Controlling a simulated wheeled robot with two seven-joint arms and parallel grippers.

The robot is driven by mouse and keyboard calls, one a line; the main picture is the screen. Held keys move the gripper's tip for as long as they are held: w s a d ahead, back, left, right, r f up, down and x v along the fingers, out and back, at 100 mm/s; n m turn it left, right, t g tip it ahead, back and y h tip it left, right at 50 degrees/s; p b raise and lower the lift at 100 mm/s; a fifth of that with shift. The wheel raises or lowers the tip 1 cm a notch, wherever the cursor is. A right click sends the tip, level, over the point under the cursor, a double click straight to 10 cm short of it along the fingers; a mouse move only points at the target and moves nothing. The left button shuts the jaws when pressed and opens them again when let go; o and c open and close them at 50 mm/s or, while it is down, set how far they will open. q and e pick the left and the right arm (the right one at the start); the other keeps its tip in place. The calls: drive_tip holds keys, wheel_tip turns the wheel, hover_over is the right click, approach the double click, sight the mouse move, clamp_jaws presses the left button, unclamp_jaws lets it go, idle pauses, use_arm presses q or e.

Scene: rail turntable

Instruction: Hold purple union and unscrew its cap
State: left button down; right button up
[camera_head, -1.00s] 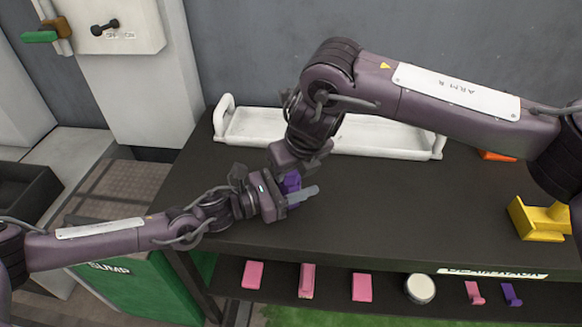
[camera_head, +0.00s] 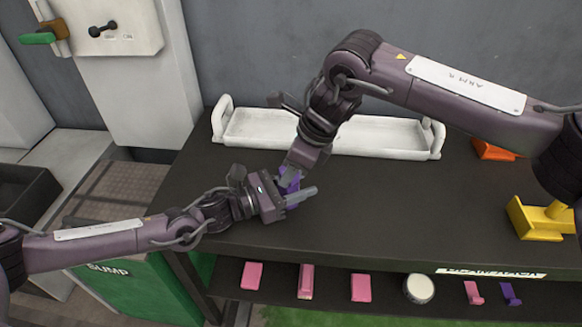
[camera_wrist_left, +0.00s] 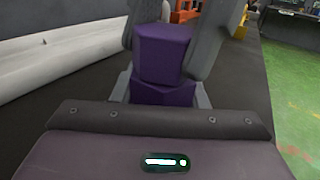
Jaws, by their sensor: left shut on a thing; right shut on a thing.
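The purple union (camera_head: 291,205) is held above the left part of the dark bench. My left gripper (camera_head: 288,197) is shut on its lower body, which also shows in the left wrist view (camera_wrist_left: 165,93). The purple cap (camera_wrist_left: 162,52) is on top, turned at a slight angle to the body. My right gripper (camera_head: 293,172) comes down from above and is shut on the cap, its grey fingers on both sides of it. Whether the cap still touches the body is hard to tell. The fingers hide much of both parts.
A long white tray (camera_head: 330,143) lies behind the grippers. A yellow part (camera_head: 541,219) and an orange part (camera_head: 492,150) are at the right. A lower shelf holds several pink pieces (camera_head: 361,288), a white round piece (camera_head: 419,289) and a purple piece (camera_head: 511,293). The bench middle is clear.

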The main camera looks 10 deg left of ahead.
drive_tip(key=shift+n+g, duration=0.4)
drive_tip(key=shift+n, duration=0.6)
drive_tip(key=n+g, duration=0.1)
drive_tip(key=n, duration=0.1)
drive_tip(key=n+g, duration=0.1)
drive_tip(key=n, duration=0.2)
drive_tip(key=shift+w+h, duration=0.2)
drive_tip(key=shift+h, duration=0.1)
drive_tip(key=shift+n, duration=0.5)
drive_tip(key=n+g+h, duration=0.1)
drive_tip(key=n, duration=0.5)
drive_tip(key=shift+w+a+g+h, duration=0.1)
drive_tip(key=shift+a+g+h, duration=0.05)
drive_tip(key=shift+g+h, duration=0.25)
drive_tip(key=o, duration=1.1)
drive_tip(key=shift+o, duration=0.4)
